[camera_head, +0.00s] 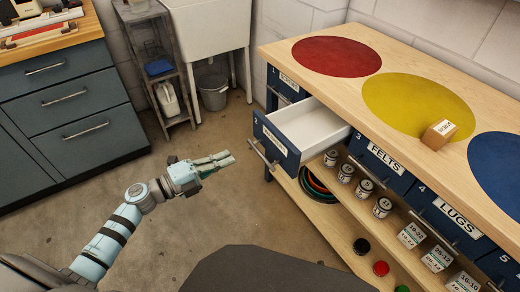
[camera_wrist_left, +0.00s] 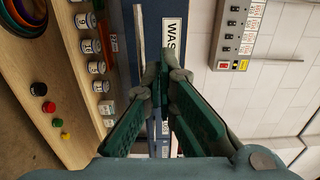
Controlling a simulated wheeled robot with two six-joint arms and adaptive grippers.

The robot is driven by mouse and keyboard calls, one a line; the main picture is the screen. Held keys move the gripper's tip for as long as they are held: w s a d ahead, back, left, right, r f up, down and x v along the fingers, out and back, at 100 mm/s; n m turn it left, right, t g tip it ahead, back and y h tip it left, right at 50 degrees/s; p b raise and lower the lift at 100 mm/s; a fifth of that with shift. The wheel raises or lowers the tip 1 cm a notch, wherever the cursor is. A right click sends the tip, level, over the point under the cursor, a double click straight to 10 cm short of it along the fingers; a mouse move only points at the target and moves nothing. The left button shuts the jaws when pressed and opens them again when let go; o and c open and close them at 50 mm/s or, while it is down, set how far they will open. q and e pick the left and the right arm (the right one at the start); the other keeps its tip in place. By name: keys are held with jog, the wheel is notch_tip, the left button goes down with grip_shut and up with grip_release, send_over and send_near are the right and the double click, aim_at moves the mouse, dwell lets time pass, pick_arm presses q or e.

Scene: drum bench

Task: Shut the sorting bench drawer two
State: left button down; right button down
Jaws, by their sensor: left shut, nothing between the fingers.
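Drawer two (camera_head: 312,128) of the sorting bench is pulled out, with a white empty interior and a blue front (camera_head: 270,137). Its grey bar handle (camera_head: 264,157) faces my left gripper. My left gripper (camera_head: 228,157) is shut and empty, in front of and a little left of the drawer front, apart from it in the head view. In the left wrist view, the shut green fingers (camera_wrist_left: 164,75) point at the blue front, whose label (camera_wrist_left: 173,40) reads "WAS", partly covered by the fingers. The handle (camera_wrist_left: 139,40) runs beside it. My right gripper is out of view.
The sorting bench top (camera_head: 405,65) carries coloured discs and a small box (camera_head: 438,134). Drawers beside drawer two look shut. Cans (camera_head: 346,172) and bowls (camera_head: 318,186) stand on the shelf below. Open floor (camera_head: 215,205) lies around my left arm.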

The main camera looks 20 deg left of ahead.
aim_at(269, 139)
pick_arm(q)
jog(key=b+x, duration=0.1)
jog(key=x, duration=1)
jog(key=shift+w, duration=0.15)
jog(key=shift+w+d, duration=0.15)
jog(key=shift+w, duration=0.05)
